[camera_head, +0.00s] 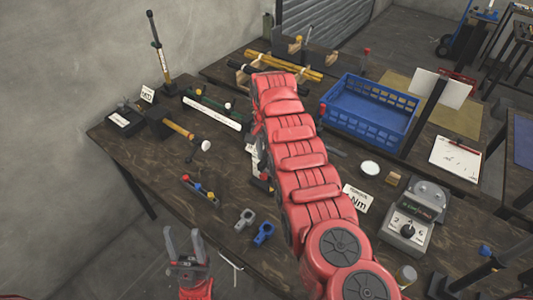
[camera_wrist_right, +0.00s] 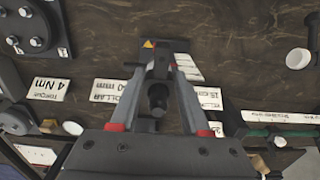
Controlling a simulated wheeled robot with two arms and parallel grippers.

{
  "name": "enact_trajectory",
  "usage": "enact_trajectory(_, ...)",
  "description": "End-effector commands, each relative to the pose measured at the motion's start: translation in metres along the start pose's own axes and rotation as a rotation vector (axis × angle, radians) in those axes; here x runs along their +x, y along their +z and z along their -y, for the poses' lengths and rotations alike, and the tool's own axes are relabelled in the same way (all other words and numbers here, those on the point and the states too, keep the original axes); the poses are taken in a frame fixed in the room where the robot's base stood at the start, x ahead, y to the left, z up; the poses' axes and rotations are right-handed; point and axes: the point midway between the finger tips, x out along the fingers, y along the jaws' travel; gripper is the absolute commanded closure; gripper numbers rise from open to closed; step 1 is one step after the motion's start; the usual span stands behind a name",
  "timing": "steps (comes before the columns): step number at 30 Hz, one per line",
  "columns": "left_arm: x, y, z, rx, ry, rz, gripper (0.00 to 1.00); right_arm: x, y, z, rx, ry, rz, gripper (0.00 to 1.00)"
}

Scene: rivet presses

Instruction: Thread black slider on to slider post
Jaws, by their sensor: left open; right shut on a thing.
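My right arm reaches away over the bench in the head view and hides most of its gripper. In the right wrist view, my right gripper (camera_wrist_right: 160,52) is shut, its fingertips meeting on a small dark part I take to be the black slider (camera_wrist_right: 161,66). A black round part (camera_wrist_right: 157,97) shows between the fingers; I cannot tell whether it is the slider post or belongs to the held part, nor whether anything is threaded. My left gripper (camera_head: 186,246) is open and empty, low at the front left in the head view, beside the bench's front edge.
Grey (camera_head: 245,218) and blue (camera_head: 263,233) clamp-like parts lie near the front edge. A hammer (camera_head: 180,129), blue crate (camera_head: 369,109) and dial box (camera_head: 410,222) stand around.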

Motion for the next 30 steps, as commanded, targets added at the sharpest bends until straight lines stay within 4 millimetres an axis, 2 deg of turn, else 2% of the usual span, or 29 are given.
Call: enact_trajectory(30,-0.013,0.002,-0.001,0.0,0.0,0.0,0.5,0.026,0.0,-0.001,0.001,0.001,0.001,1.0)
